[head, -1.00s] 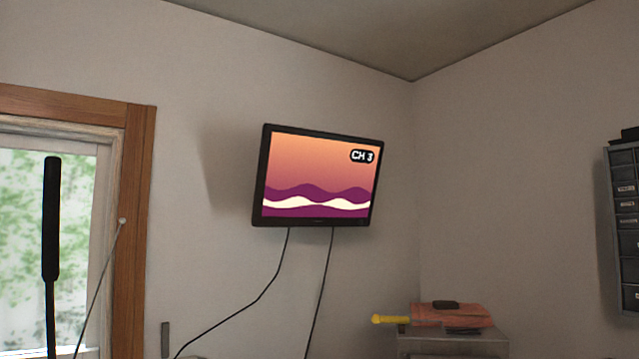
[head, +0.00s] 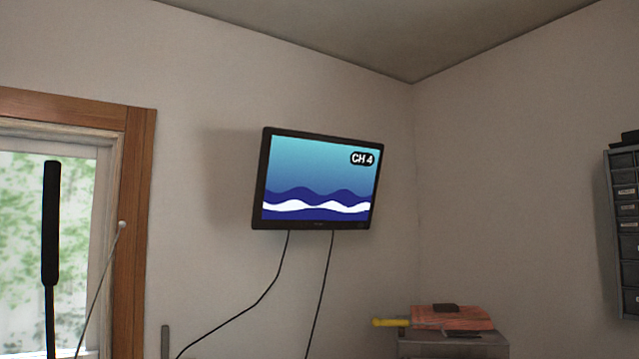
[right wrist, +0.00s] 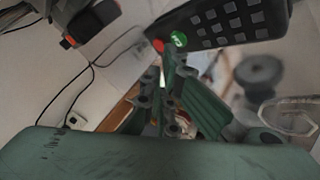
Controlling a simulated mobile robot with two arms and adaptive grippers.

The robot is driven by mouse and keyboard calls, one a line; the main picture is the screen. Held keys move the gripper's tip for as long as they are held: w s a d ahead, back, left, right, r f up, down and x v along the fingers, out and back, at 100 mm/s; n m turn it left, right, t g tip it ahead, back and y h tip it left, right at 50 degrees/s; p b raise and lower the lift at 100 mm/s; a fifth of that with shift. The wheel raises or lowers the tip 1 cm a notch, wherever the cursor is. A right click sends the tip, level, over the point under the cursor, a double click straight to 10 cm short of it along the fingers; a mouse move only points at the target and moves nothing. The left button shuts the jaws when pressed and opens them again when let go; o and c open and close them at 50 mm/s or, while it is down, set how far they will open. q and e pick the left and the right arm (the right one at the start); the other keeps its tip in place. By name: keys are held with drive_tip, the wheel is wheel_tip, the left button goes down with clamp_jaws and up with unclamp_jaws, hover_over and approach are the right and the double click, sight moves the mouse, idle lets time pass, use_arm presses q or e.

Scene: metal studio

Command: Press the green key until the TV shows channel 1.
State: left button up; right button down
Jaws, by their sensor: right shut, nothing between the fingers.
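The TV (head: 316,178) hangs on the wall in the head view and shows "CH 4" over a blue wave picture. In the right wrist view a dark remote (right wrist: 226,24) lies at the top right. It has grey keys, a red key (right wrist: 157,46) and the green key (right wrist: 179,39) at its near end. My right gripper (right wrist: 168,57) is shut and empty, its fingertips just below the green and red keys. I cannot tell whether they touch the green key. My left gripper is in neither view.
In the right wrist view a blurred dark round object (right wrist: 259,72) and a clear faceted dish (right wrist: 288,116) are at the right. A black and orange object (right wrist: 82,20) and a dark cable are at the left. In the head view a grey cabinet (head: 455,345) stands below the TV.

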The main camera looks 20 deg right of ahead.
drive_tip(key=shift+r, duration=0.2)
wheel_tip(320, 180, up, 6)
drive_tip(key=p, duration=0.5)
idle(0.5)
idle(1.8)
wheel_tip(320, 180, down, 6)
drive_tip(key=b, duration=0.5)
drive_tip(key=shift+b, duration=0.3)
drive_tip(key=shift+f, duration=0.1)
idle(1.4)
